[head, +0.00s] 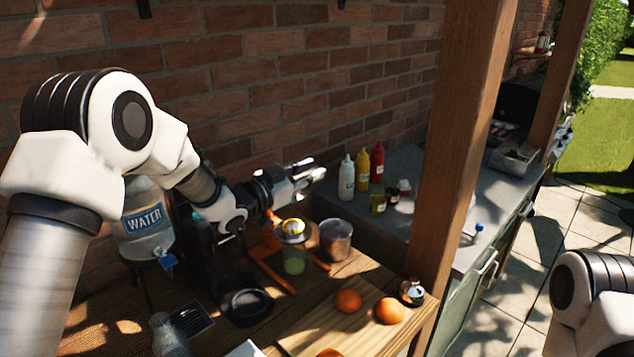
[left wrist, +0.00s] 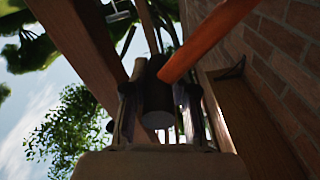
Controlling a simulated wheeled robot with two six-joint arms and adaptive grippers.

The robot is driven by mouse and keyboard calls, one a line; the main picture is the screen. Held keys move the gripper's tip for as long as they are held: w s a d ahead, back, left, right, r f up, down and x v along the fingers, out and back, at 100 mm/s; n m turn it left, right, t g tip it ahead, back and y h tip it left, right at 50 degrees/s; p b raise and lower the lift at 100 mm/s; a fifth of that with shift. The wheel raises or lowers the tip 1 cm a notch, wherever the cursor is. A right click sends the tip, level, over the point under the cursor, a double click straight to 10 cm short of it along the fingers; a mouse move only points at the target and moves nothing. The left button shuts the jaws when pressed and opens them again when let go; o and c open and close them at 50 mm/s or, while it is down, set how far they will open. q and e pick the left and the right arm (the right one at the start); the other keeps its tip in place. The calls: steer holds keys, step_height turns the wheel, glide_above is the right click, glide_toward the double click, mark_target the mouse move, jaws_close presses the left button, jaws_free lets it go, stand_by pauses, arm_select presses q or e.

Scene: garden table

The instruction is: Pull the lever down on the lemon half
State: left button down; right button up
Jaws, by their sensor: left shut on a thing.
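The juicer has an orange frame; its base (head: 275,276) stands on the wooden table. A yellow lemon half (head: 292,226) sits in the top of the press, above a container with something pale green (head: 294,262) in it. My left gripper (head: 306,174) is above and just behind the lemon half, fingers pointing right. In the left wrist view, my left gripper (left wrist: 160,105) is shut around the dark grip (left wrist: 157,98) at the end of the orange lever (left wrist: 205,42). My arm and gripper hide most of the lever in the head view. My right gripper is out of frame.
A metal cup (head: 336,240) stands right beside the juicer. A water dispenser (head: 145,222) and a dark machine (head: 245,305) stand left. A wooden post (head: 462,130) rises at the right.

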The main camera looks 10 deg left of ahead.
arm_select(q)
steer(key=shift+n, duration=0.6)
steer(key=w+a+r, duration=0.1)
steer(key=a+r+p, duration=0.1)
steer(key=w+a+r+p, duration=0.1)
steer(key=a+r, duration=0.1)
steer(key=shift+w, duration=0.3)
steer(key=w+a+r+p, duration=0.2)
steer(key=w+a, duration=0.3)
steer(key=a, duration=0.3)
steer(key=shift+w+p, duration=0.15)
steer(key=shift+p, duration=0.4)
steer(key=shift+r, duration=0.1)
